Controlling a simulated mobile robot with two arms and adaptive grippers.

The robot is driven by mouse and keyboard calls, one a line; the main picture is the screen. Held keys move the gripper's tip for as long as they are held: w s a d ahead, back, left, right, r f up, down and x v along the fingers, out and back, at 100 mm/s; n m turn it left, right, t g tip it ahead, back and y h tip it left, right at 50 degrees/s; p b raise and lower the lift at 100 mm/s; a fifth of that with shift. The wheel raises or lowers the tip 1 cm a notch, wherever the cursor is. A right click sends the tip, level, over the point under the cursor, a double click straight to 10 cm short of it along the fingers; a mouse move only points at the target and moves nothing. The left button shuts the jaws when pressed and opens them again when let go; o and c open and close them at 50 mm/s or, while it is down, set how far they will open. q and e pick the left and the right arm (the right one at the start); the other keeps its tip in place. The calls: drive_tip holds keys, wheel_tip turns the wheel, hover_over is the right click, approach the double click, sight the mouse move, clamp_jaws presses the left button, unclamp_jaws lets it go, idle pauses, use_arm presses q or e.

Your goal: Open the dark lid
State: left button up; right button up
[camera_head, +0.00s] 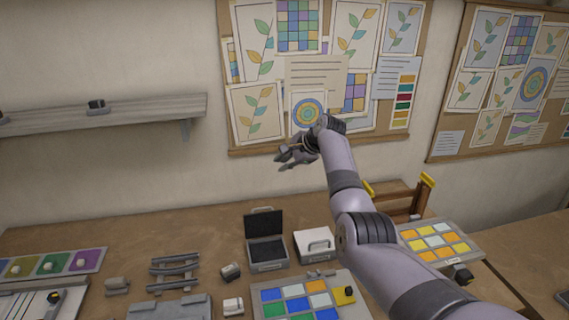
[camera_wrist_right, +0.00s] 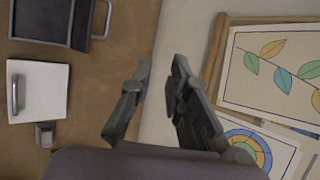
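The dark lid (camera_head: 263,223) stands raised at the back of a small grey case (camera_head: 268,266) on the table, and the case's dark inside shows. In the right wrist view the dark lid (camera_wrist_right: 45,18) is at the upper left, partly cut off by the frame. My right gripper (camera_head: 287,158) is up in the air above and behind the case, in front of the wall. It also shows in the right wrist view (camera_wrist_right: 160,62), its fingers apart with nothing between them. It is not touching the lid. My left gripper is not in view.
A white-lidded case with a handle (camera_head: 315,243) stands shut to the right of the dark one. Coloured tile panels (camera_head: 300,276) and small blocks lie in front. A pinboard (camera_head: 240,152) hangs behind the gripper. A shelf (camera_head: 150,107) is at the left.

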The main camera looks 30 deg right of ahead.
drive_tip(key=v, duration=1.2)
idle(0.5)
